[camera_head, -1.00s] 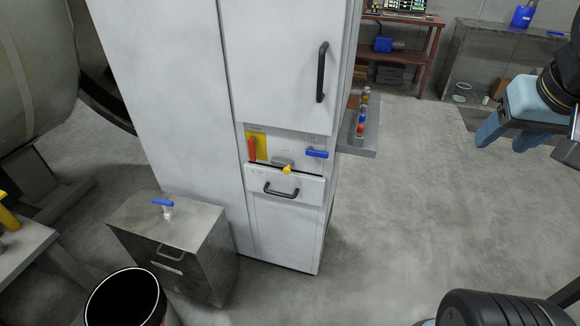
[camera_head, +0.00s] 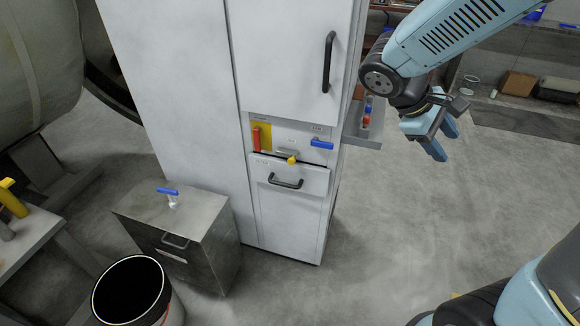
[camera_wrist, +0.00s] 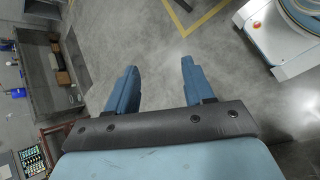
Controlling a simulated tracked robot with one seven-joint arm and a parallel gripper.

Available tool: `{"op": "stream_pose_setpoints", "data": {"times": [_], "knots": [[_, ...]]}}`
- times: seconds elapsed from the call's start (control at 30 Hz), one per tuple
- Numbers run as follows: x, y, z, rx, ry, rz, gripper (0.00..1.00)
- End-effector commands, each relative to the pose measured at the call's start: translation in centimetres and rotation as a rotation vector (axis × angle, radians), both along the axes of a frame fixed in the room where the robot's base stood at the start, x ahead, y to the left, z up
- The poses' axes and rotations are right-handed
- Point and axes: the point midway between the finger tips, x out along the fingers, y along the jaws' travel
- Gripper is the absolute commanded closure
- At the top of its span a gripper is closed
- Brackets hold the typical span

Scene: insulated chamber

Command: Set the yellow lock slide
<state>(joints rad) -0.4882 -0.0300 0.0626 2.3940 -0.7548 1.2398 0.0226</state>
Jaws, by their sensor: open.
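The yellow lock slide (camera_head: 292,160) is a small yellow knob on the white cabinet's front. It sits just above the black drawer handle (camera_head: 286,183), below a grey latch piece (camera_head: 288,150). My gripper (camera_head: 443,143) is to the right of the cabinet, well apart from the slide, with its blue fingers pointing down and nothing between them. In the wrist view my gripper (camera_wrist: 160,82) is open over bare floor. The slide does not show in the wrist view.
A red handle (camera_head: 256,139) and a blue handle (camera_head: 322,144) flank the slide on the white cabinet (camera_head: 185,120). A side shelf (camera_head: 362,140) with small coloured items juts out right. A metal box (camera_head: 195,225) and black bin (camera_head: 130,290) stand left. Floor in front is clear.

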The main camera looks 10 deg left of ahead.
Motion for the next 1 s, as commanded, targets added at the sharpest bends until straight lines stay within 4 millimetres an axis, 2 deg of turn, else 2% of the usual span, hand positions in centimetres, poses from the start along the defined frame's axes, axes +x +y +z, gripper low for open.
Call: {"op": "stream_pose_setpoints", "data": {"times": [0.27, 0.57, 0.77, 1.0], "knots": [[3.8, 5.5, -3.5, -0.305, 0.092, 0.297, 0.48], [6.3, 13.8, -8.2, -0.611, 0.121, 0.638, 0.48], [6.4, 20.3, -12.3, -0.801, 0.102, 0.878, 0.48], [4.1, 28.4, -18.4, -0.999, 0.045, 1.175, 0.48]]}}
